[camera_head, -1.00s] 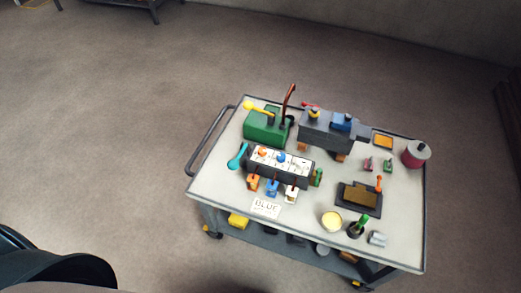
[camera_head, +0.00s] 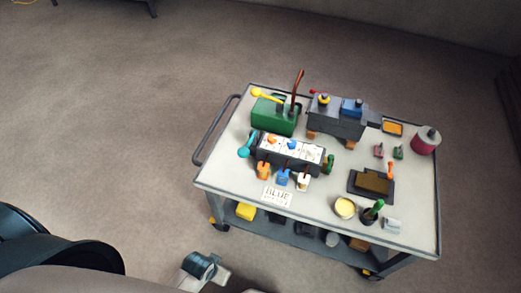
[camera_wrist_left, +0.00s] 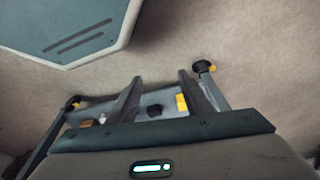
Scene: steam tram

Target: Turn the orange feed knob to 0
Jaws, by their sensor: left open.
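In the head view, a small orange knob (camera_head: 270,142) sits on the white top panel of a dark grey box (camera_head: 262,155) on the cart. I cannot read its setting at this size. A blue knob (camera_head: 292,145) sits to its right on the same panel. Orange, blue and white tag-like pieces are at the box's front. In the left wrist view, my left gripper (camera_wrist_left: 160,77) is open and empty, its two fingers apart in front of the cart's lower part. It is well away from the knob. My right gripper is in neither view.
The grey cart (camera_head: 225,187) has a push handle (camera_head: 214,130) at its left. A green machine (camera_head: 272,117) and a grey machine (camera_head: 335,123) stand behind the box. A card (camera_head: 277,196) lies in front. The lower shelf holds a yellow block (camera_head: 245,211). Floor around is clear.

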